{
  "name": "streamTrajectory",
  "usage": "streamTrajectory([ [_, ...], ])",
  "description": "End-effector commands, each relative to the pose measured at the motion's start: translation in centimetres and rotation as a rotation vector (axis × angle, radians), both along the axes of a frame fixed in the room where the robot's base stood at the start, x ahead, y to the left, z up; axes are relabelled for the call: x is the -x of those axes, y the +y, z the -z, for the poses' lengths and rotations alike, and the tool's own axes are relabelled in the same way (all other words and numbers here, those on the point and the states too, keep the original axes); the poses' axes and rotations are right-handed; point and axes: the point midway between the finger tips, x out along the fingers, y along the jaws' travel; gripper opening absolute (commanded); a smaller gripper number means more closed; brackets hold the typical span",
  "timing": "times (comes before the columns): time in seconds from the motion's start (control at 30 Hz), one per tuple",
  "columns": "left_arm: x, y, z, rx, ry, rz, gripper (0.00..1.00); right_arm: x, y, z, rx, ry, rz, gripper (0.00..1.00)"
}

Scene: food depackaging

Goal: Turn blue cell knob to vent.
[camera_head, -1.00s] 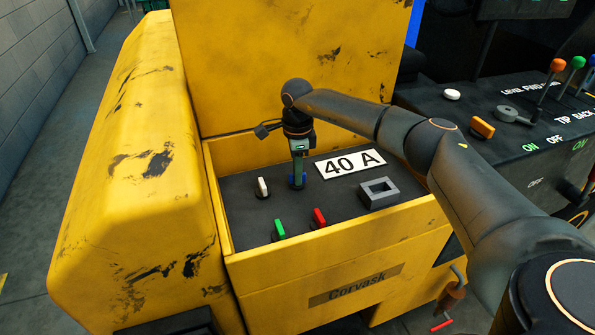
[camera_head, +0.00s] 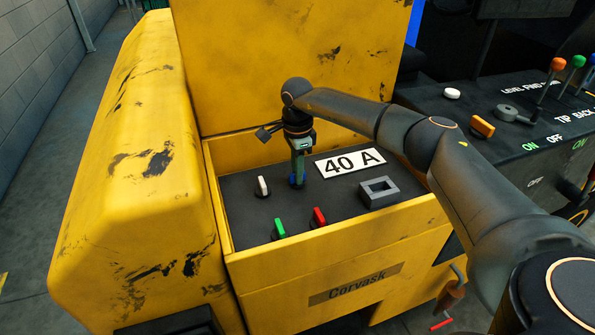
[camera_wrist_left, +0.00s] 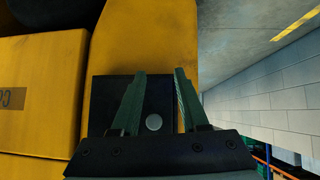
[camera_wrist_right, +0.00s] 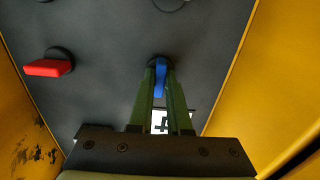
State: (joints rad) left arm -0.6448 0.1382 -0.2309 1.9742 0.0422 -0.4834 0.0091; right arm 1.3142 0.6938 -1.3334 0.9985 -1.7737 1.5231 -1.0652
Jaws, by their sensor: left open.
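The blue knob (camera_head: 297,182) stands on the dark panel inside the yellow cell, left of the 40 A label. My right gripper (camera_head: 298,176) reaches down onto it from above. In the right wrist view the blue knob (camera_wrist_right: 161,78) lies between the two green fingers (camera_wrist_right: 160,85), which are closed in on both its sides. The fingers hide part of the knob, and no vent mark shows. My left gripper (camera_wrist_left: 160,78) is open and empty in the left wrist view, in front of a dark square with a grey round spot on the yellow machine.
On the same panel are a white knob (camera_head: 262,187), a green knob (camera_head: 279,228), a red knob (camera_head: 319,217) and a grey square frame (camera_head: 379,192). Yellow walls edge the panel. A dark console (camera_head: 500,130) with levers stands at the right.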

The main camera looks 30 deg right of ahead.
Motion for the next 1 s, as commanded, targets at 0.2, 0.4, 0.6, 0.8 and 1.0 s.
streamTrajectory([
  [0.2,0.0,-0.1,0.0,0.001,0.0,0.001,0.44,0.0,0.1,-0.1,-0.001,-0.001,0.0,0.41],
  [0.4,0.0,-0.1,0.0,0.001,0.0,0.001,0.44,0.0,0.0,0.0,0.0,0.0,0.001,0.45],
  [0.6,0.0,-0.1,-0.1,0.001,0.0,0.001,0.44,-0.1,0.0,-0.9,0.0,-0.003,0.001,0.45],
  [0.8,0.0,0.0,-0.2,0.001,-0.001,0.001,0.44,-0.1,0.0,-4.6,0.0,-0.006,0.0,0.45],
  [1.0,-0.1,0.1,-0.4,-0.001,-0.004,-0.003,0.44,-0.1,0.0,-9.0,-0.001,-0.005,0.001,0.45],
])
